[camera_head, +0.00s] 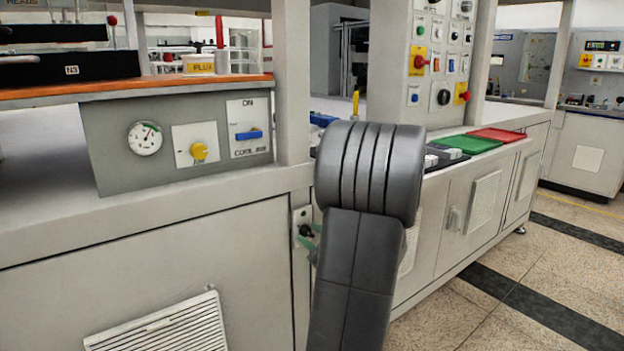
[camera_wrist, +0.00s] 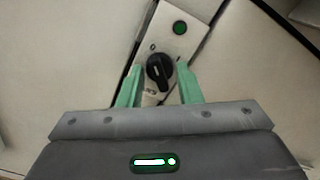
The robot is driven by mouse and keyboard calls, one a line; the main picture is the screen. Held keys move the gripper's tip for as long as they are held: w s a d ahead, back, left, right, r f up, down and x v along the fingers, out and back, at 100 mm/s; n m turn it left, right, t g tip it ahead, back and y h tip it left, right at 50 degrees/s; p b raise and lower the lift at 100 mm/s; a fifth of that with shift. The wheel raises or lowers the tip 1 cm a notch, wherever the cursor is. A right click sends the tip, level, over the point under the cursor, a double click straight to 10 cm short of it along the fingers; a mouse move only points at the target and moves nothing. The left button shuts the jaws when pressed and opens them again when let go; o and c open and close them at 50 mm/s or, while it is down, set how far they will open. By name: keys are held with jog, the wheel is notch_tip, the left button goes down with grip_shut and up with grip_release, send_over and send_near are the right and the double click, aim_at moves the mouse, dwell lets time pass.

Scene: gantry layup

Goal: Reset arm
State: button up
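A black rotary knob (camera_wrist: 159,72) sits on a pale switch plate (camera_wrist: 172,38) with a green round button or lamp (camera_wrist: 180,28) above it. My gripper (camera_wrist: 158,67) has two green fingers, one on each side of the knob, with gaps showing between them and the knob. The fingers are apart and hold nothing. I cannot tell how far the fingertips are from the plate. In the head view the knob (camera_head: 306,231) shows small on the cabinet front, and my dark arm hides most of the gripper.
A grey panel (camera_head: 110,160) with a gauge (camera_head: 145,138), a yellow knob (camera_head: 199,151) and a blue switch (camera_head: 249,135) is at left. Green (camera_head: 466,144) and red (camera_head: 497,134) trays lie on the right counter. An upright post (camera_head: 291,80) stands close to my arm. Floor is clear at right.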

jog(key=m+p, duration=0.7)
jog(key=p, duration=0.1)
jog(key=shift+r, duration=0.2)
jog(key=m+p, duration=0.5)
jog(key=shift+f+m+p, duration=0.2)
jog(key=shift+m+p, duration=0.5)
jog(key=shift+m, duration=0.3)
jog(key=shift+r, duration=0.1)
